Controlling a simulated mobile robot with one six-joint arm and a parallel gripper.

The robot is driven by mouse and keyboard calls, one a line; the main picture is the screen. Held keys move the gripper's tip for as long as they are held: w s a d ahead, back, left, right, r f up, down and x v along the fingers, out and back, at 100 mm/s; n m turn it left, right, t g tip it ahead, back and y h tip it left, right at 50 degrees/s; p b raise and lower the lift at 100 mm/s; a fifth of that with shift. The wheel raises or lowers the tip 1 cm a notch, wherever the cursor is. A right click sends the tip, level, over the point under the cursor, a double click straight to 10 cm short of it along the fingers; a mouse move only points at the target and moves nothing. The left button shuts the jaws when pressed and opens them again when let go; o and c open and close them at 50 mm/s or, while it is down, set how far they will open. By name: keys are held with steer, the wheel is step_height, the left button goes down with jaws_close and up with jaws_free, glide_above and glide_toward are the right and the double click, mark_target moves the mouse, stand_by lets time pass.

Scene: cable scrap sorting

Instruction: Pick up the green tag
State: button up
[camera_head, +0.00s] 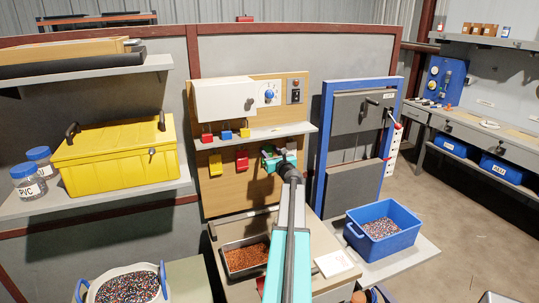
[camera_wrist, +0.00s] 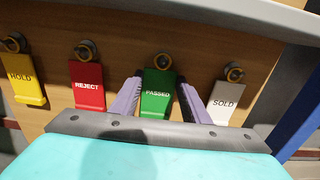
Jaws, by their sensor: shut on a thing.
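The green tag (camera_wrist: 157,94), printed PASSED, hangs from a hook on the wooden board in the wrist view. My gripper (camera_wrist: 158,92) has one finger at each side of the tag and is shut on it. In the head view my gripper (camera_head: 274,158) is at the board just below the small shelf, and the green tag is hard to make out there.
A red REJECT tag (camera_wrist: 87,86) and yellow HOLD tag (camera_wrist: 26,80) hang to the left. A white SOLD tag (camera_wrist: 226,97) hangs close on the right. The grey shelf (camera_head: 258,134) with padlocks lies just above. A blue bin (camera_head: 411,236) stands lower right.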

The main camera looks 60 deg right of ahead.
steer(key=shift+r, duration=0.1)
steer(key=b+v, duration=0.5)
steer(key=v, duration=1.3)
steer(key=shift+w+r, duration=0.1)
stand_by(1.2)
steer(key=w+a+f+n+t+y, duration=0.1)
steer(key=w+a+f+n+y, duration=0.25)
steer(key=w+a, duration=0.55)
steer(key=w+a+f+n+t+y, duration=0.1)
steer(key=w+a+f+n+y, duration=0.1)
steer(key=w+a+y, duration=0.65)
steer(key=w+a+f+n+t, duration=0.1)
steer(key=w+a+f+n, duration=0.15)
steer(key=w+a, duration=0.7)
steer(key=a+f+n+g+y, duration=0.1)
steer(key=a+n+g+y, duration=0.1)
steer(key=a, duration=1.2)
steer(key=s+a+f+n+g+y, duration=0.1)
steer(key=a+n+y, duration=0.3)
steer(key=a, duration=1)
steer(key=s+a+f+n+g+y, duration=0.1)
steer(key=a+f+n+g+y, duration=0.2)
steer(key=a+y, duration=0.4)
steer(key=a+n+g, duration=0.1)
steer(key=a, duration=0.6)
steer(key=shift+s+a+f, duration=0.15)
steer(key=shift+a, duration=0.2)
steer(key=shift+s, duration=0.15)
